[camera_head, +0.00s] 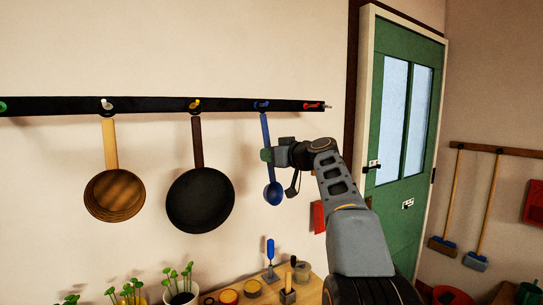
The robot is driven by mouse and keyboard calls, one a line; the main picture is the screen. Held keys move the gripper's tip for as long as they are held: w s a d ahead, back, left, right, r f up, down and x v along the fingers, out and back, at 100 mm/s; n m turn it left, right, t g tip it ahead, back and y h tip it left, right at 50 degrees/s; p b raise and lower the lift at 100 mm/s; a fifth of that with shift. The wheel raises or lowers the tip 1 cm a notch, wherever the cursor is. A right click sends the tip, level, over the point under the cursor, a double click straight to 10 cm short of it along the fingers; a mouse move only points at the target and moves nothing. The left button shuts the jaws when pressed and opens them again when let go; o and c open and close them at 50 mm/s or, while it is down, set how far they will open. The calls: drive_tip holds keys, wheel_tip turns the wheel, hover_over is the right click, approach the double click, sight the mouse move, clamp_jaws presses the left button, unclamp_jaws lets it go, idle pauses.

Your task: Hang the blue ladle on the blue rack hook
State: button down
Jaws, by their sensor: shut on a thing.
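The blue ladle (273,193) is upright, bowl down, in front of the wall. My gripper (267,154) is shut on its handle, about midway along. The top of the handle reaches up to the blue hook (262,104) on the black rack (150,106). I cannot tell whether the handle's end is around the hook or only in front of it. The gripper's fingers hide a short piece of the handle.
A wooden-handled pan (115,195) hangs from the white hook and a black pan (200,200) from the yellow hook. The red hook (311,105) and green hook (3,106) are bare. Below are a wooden table (307,292) and potted seedlings (181,284). A green door (404,110) stands right.

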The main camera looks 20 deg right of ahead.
idle(0.3)
drive_tip(key=c, duration=0.9)
unclamp_jaws()
drive_tip(key=shift+s, duration=0.1)
drive_tip(key=shift+b+v, duration=1.15)
drive_tip(key=shift+v, duration=0.75)
drive_tip(key=shift+s+d, duration=0.1)
drive_tip(key=shift+s, duration=0.15)
drive_tip(key=b+v, duration=0.3)
drive_tip(key=v, duration=1)
drive_tip(key=shift+s+d, duration=0.2)
drive_tip(key=shift+s, duration=0.15)
